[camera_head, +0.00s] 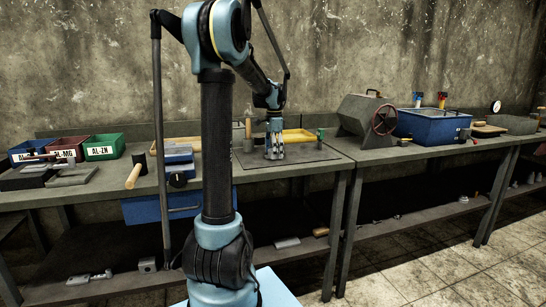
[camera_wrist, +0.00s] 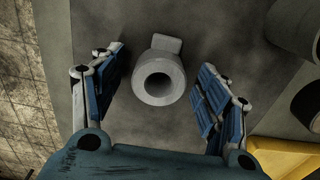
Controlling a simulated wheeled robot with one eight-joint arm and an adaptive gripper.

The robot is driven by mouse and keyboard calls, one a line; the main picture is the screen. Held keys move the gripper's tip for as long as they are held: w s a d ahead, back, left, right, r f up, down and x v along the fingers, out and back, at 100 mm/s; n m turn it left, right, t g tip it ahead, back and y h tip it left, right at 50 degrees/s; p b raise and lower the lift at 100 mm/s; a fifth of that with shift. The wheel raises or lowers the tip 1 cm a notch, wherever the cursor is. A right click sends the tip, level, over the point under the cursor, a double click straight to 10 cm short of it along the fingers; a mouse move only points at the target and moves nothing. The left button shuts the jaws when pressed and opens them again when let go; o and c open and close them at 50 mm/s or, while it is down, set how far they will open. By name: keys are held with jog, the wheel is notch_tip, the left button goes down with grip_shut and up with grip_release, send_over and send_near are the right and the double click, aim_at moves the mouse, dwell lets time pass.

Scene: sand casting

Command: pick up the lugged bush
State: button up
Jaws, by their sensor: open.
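The lugged bush (camera_wrist: 159,80) is a grey ring with a round hole and a flat lug on its far side. In the wrist view it stands on the grey bench surface, between and slightly beyond the two blue-padded fingers of my gripper (camera_wrist: 157,92). The fingers are open, with a gap on each side of the bush. In the head view my gripper (camera_head: 275,150) points down, low over the bench plate; I cannot make out the bush there.
A yellow tray (camera_head: 299,136) lies behind my gripper; its edge shows in the wrist view (camera_wrist: 280,155). A small green-topped item (camera_head: 320,135) stands at right. Dark cylinders (camera_wrist: 308,108) stand right of the bush. Red (camera_head: 68,149) and green (camera_head: 104,147) bins stand at left.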

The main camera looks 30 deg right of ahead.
jog(key=shift+c, duration=0.5)
jog(key=c, duration=1.1)
jog(key=shift+c, duration=0.2)
jog(key=shift+r, duration=0.1)
